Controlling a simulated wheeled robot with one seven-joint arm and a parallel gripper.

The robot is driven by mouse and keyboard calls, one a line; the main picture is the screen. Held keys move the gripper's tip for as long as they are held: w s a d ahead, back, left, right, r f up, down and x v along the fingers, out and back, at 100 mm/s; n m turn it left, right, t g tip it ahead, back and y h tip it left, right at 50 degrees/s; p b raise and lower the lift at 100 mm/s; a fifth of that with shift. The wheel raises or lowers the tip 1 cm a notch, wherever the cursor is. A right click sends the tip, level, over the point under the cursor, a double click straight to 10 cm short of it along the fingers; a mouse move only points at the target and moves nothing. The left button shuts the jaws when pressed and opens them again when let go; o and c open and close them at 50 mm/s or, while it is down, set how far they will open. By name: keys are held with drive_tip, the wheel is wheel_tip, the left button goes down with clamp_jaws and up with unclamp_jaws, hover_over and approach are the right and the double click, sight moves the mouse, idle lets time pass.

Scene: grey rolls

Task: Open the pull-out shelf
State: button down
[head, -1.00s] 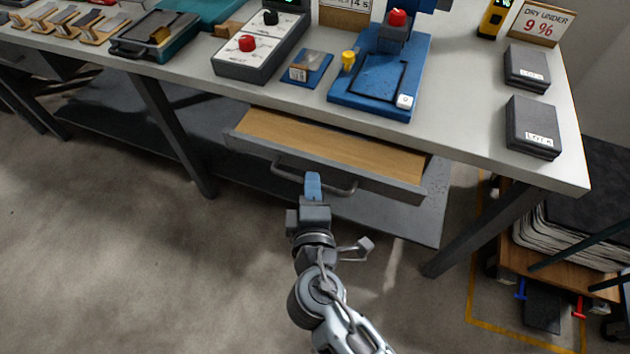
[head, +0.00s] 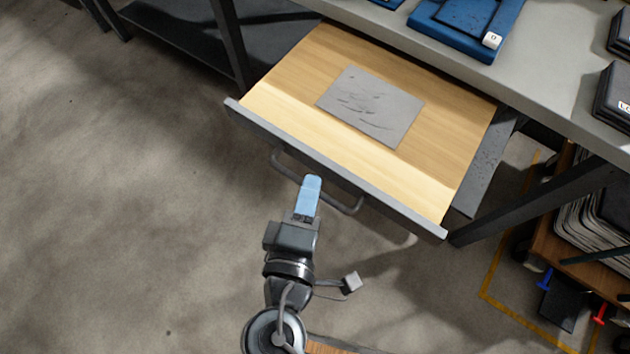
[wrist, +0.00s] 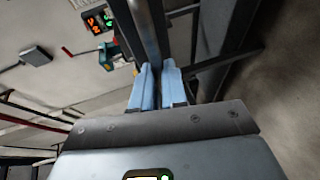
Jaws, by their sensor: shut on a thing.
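The pull-out shelf (head: 276,92) is a wooden-bottomed drawer with a grey front, drawn well out from under the workbench in the head view. A grey bar handle (head: 348,206) runs along its front. My gripper (head: 312,181) has light blue fingers and is at the middle of the handle. In the wrist view the two fingers of my gripper (wrist: 157,85) are closed around the dark handle bar, which runs up between them. The part of the handle under the fingers is hidden in the head view. A flat grey sheet (head: 371,106) with dark marks lies in the shelf.
The workbench top (head: 545,75) overhangs the shelf's back, with a blue fixture (head: 465,27) on it. A bench leg (head: 231,45) stands left of the shelf. A low wooden cart (head: 545,232) with stacked sheets is at right. The floor at left is open.

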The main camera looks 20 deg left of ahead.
drive_tip(key=shift+f, duration=0.1)
drive_tip(key=c, duration=1.2)
unclamp_jaws()
drive_tip(key=s, duration=0.2)
drive_tip(key=s+r, duration=0.1)
drive_tip(key=s, duration=0.4)
drive_tip(key=shift+s+d+r, duration=0.25)
drive_tip(key=shift+s+r, duration=0.05)
